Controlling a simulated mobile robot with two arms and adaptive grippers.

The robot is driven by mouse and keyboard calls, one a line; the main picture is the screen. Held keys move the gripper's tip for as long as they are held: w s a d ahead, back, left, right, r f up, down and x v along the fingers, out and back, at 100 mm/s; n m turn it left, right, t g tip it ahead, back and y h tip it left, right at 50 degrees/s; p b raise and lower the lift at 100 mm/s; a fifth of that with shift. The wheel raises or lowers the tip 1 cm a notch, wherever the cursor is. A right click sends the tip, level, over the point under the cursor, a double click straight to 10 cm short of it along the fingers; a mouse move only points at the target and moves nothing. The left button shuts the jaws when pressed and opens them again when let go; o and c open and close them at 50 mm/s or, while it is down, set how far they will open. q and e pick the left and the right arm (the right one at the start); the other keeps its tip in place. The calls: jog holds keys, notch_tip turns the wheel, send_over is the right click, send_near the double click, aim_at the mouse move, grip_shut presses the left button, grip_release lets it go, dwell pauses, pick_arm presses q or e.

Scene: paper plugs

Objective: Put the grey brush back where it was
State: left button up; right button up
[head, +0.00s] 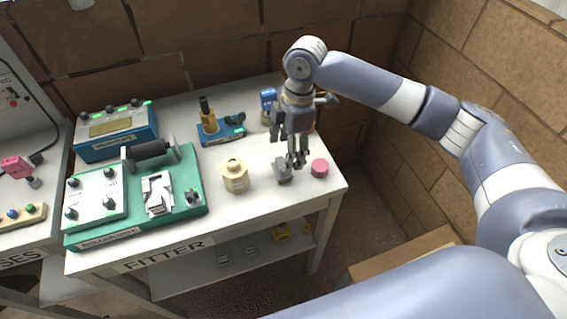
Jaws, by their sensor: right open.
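A small grey object (282,173), which looks like the grey brush, rests on the white table (262,200) near its right end. My right gripper (297,164) points down just above and beside it with its fingers open. The fingers partly cover the space behind the grey object, and I cannot tell whether they touch it. My left gripper is not in view.
A pink cylinder (319,168) stands close to the right of the gripper. A cream hexagonal block (235,177) stands to the left. A green-based machine (190,160), a blue meter box (117,133) and a blue stand (221,135) fill the left and back.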

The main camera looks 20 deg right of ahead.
jog(key=shift+d+r, duration=0.2)
jog(key=shift+r, duration=0.95)
jog(key=shift+d+r, duration=0.15)
jog(key=shift+r, duration=1)
